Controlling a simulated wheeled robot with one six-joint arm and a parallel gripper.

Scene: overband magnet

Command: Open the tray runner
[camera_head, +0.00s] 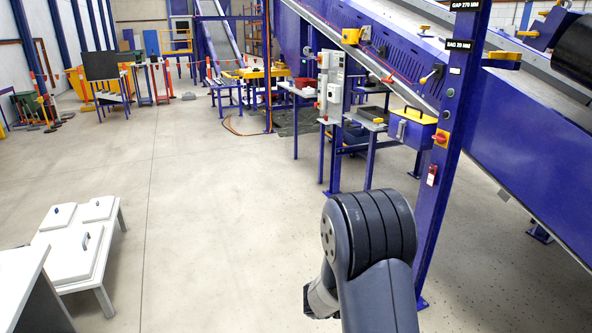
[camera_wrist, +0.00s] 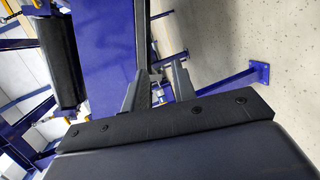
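No part in view can be clearly told as the tray runner. A blue box with a yellow lid and a handle (camera_head: 412,128) stands by the blue post, right of a small bench with a dark tray (camera_head: 365,121). My gripper (camera_wrist: 156,84) shows in the wrist view with its two grey fingers apart and nothing visible held between them. Blue steelwork and pale floor lie beyond the fingers. In the head view my dark arm link fills the lower middle, and the fingers cannot be made out there.
A blue post (camera_head: 452,150) with a red-and-yellow switch rises close to my arm. A large blue conveyor frame (camera_head: 525,150) slopes along the right. A low white table (camera_head: 105,292) with white lidded panels stands at left. The floor between is clear.

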